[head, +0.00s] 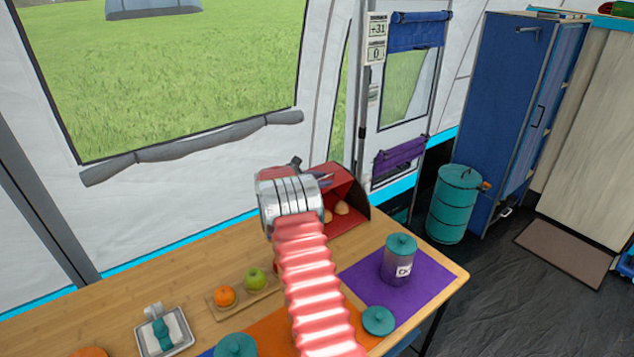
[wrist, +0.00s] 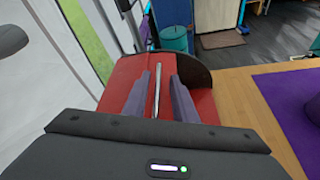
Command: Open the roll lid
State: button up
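The red bread box (head: 353,198) stands at the far end of the table. In the head view its front is at least partly open, with bread rolls (head: 341,208) inside. My gripper (head: 325,180) is over the box, and my wrist hides much of its left part. In the wrist view my gripper's two grey-purple fingers (wrist: 160,100) are apart. A thin metal handle bar (wrist: 155,85) on the red roll lid (wrist: 120,85) shows between them, with gaps visible on both sides. I cannot tell whether the fingers reach around the bar.
A teal-lidded jar (head: 398,265) stands on a purple mat (head: 435,278) to the right. An orange (head: 224,295) and a green apple (head: 256,278) lie on a wooden board at the front left. The tent wall is close behind the box. A teal bin (head: 455,205) stands beyond the table.

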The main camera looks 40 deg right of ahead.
jog(key=v, duration=1.3)
jog(key=shift+w+a, duration=0.1)
jog(key=shift+a, duration=0.3)
